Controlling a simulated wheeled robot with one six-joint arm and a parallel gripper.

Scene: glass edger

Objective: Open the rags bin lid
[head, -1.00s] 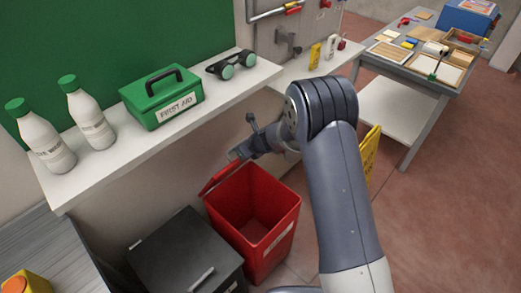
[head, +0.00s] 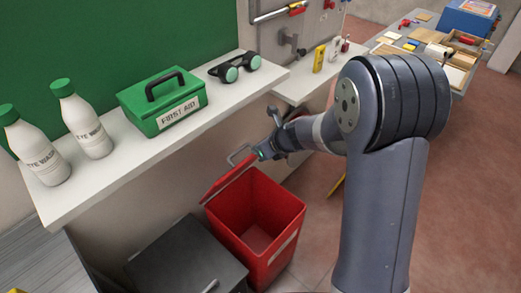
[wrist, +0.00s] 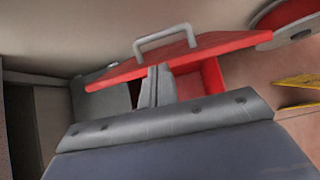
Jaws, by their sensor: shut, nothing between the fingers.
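The red bin (head: 262,240) stands on the floor below the shelf, its top uncovered and its inside visible and empty. Its label is too small to read. Its red lid (head: 228,181) stands raised at the back left edge, tilted up, with a grey handle (head: 240,152) on its outer face. In the wrist view the lid (wrist: 215,45) and handle (wrist: 166,37) show just beyond my gripper (wrist: 155,85). In the head view my gripper (head: 260,152) is shut and empty beside the handle, above the bin; whether it touches the lid I cannot tell.
A dark lidded bin (head: 180,262) stands left of the red bin. The white shelf (head: 135,147) above holds eye wash bottles (head: 82,120), a green first aid box (head: 160,103) and goggles (head: 234,67). A cluttered workbench (head: 440,68) is at the back right.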

